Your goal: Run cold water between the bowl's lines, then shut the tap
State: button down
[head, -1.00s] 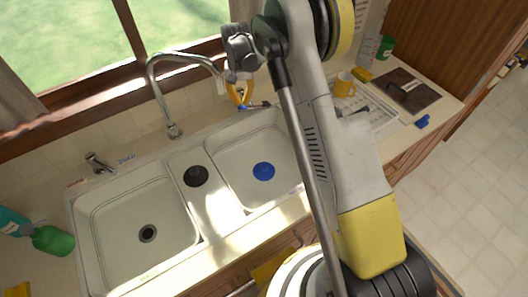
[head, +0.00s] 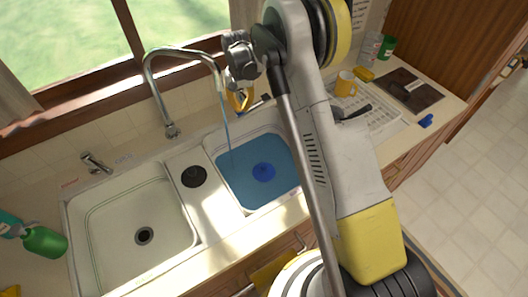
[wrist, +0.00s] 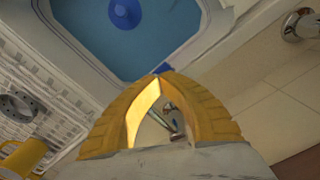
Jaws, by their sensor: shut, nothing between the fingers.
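The chrome tap (head: 152,85) arches over the right bowl (head: 213,163), and a thin blue water stream (head: 227,128) falls from its spout. Blue water (head: 235,185) covers the bowl's floor and the blue stopper (head: 263,172); the water also shows in the wrist view (wrist: 165,45). I cannot tell its level against the bowl's lines. My yellow-fingered gripper (head: 240,103) is behind the right bowl, fingertips together and empty (wrist: 163,72). A chrome lever (wrist: 172,122) shows through the gap behind the closed tips. Another lever (head: 97,163) stands behind the left bowl.
The left bowl (head: 100,225) is empty with an open drain. A black stopper (head: 194,176) lies on the divider. Green bottles stand at far left. A white dish rack (head: 385,122) and a yellow mug (head: 346,84) are at right, beside a dark board (head: 425,88).

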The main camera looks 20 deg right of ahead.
jog(key=shift+f, duration=0.25)
notch_tip(320, 180, up, 7)
jog(key=p, duration=0.2)
jog(key=shift+d+f+p, duration=0.1)
jog(key=shift+p, duration=0.25)
jog(key=b, duration=0.1)
send_over(267, 96)
jog(key=shift+d+f, duration=0.1)
jog(key=shift+f, duration=0.15)
jog(key=shift+f+b, duration=1.2)
jog(key=shift+f, duration=0.25)
jog(key=shift+r, duration=0.1)
dwell(4.5)
